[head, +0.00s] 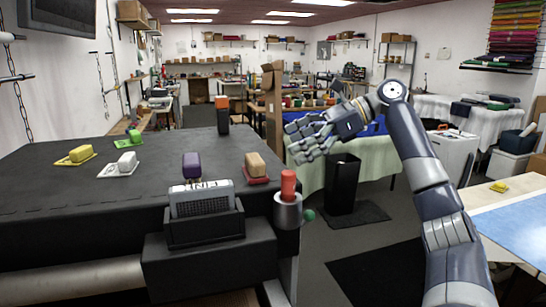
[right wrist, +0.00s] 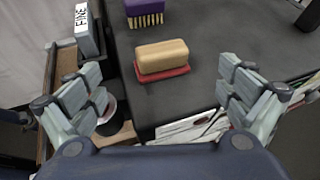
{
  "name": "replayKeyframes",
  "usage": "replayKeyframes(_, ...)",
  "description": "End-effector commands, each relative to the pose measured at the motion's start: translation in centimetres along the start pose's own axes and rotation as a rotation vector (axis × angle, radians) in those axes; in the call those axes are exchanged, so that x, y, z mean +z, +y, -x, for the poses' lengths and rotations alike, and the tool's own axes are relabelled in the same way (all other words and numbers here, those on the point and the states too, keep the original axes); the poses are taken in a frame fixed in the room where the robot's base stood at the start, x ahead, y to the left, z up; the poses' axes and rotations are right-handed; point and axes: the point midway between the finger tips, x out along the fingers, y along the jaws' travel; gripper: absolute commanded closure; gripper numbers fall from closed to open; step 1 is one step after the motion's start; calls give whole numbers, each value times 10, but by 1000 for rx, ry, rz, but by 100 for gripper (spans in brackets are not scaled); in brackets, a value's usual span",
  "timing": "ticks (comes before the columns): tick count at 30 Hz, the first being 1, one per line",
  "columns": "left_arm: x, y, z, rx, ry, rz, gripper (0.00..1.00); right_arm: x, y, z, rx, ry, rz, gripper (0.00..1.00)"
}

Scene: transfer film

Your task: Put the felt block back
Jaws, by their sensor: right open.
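A block with a tan wooden top and a flat red underside (head: 256,166), which looks like the felt block, rests on the dark table near its right edge. It also shows in the right wrist view (right wrist: 162,60), upper middle, beyond and between my fingers but not touched. My right gripper (head: 312,138) is open and empty, in the air to the right of the table edge. Its spread fingers also frame the right wrist view (right wrist: 160,100). My left gripper is not in view.
A purple brush (head: 192,166) stands left of the block. A grey "FINE" block (head: 201,198) sits in a black holder at the front edge, beside a cup (head: 288,211) holding an orange-red item. Yellow (head: 80,154) and white (head: 127,161) blocks lie on matching trays farther left.

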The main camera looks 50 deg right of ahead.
Motion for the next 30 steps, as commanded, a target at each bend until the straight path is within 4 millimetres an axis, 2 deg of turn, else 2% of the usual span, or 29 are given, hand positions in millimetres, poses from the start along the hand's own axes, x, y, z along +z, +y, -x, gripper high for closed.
replayKeyframes(3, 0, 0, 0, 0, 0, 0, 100, 0, -1, 16, -1, 0, -2, 4)
replayKeyframes(8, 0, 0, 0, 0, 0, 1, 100, 0, 0, 26, 0, 0, -1, 4)
replayKeyframes(30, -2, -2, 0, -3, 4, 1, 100, 0, 0, 26, 0, 0, -1, 4)
